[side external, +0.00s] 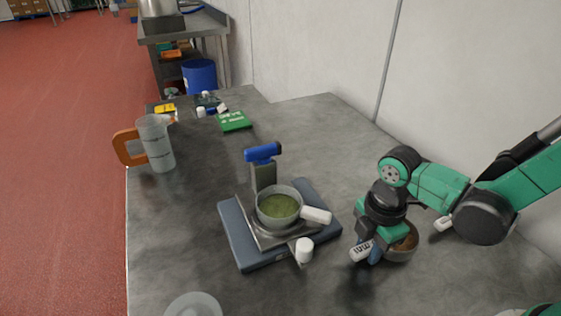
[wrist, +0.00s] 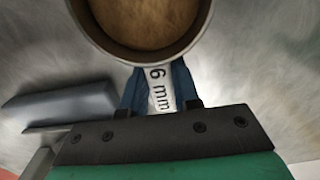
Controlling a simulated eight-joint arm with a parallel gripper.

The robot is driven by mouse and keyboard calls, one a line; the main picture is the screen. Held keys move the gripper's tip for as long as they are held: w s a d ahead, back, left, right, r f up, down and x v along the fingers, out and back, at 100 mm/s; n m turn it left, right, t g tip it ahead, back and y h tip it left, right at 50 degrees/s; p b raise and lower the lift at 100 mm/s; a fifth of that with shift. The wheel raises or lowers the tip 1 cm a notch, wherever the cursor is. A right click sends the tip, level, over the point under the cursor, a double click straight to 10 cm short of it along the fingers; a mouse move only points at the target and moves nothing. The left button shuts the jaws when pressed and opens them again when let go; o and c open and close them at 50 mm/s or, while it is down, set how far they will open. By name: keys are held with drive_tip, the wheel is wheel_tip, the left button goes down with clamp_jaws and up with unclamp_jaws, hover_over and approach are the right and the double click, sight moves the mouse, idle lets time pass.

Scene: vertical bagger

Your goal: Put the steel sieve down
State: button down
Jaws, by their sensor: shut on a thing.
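The steel sieve (side external: 402,249) is a round metal bowl with a brown inside and a white handle (side external: 361,251) at the right of the bench. In the wrist view the sieve's rim (wrist: 204,22) fills the top, and its handle (wrist: 160,88) reads "6 mm". My gripper (side external: 375,250) is shut on this handle, its blue fingers on either side of it. The sieve is close over the bench, right of the scale; I cannot tell whether its underside touches. The gripper hides part of the sieve in the side view.
A blue-grey scale (side external: 236,243) holds a pan of green stuff (side external: 281,208) with a white handle. A measuring jug (side external: 157,145), a green box (side external: 234,121) and a clear container (side external: 193,306) stand elsewhere on the bench (side external: 300,130). A small white item (side external: 443,223) lies behind the sieve.

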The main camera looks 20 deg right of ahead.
sight(371, 244)
drive_tip(key=shift+f, duration=0.1)
drive_tip(key=c, duration=0.7)
unclamp_jaws()
drive_tip(key=shift+o, duration=0.2)
wheel_tip(371, 244, up, 12)
drive_tip(key=w+d+r+m+t, duration=0.1)
drive_tip(key=d+m+t, duration=0.6)
drive_tip(key=m, duration=1.1)
drive_tip(key=shift+w+d+r, duration=0.15)
drive_tip(key=shift+w+d, duration=0.1)
drive_tip(key=shift+w, duration=0.1)
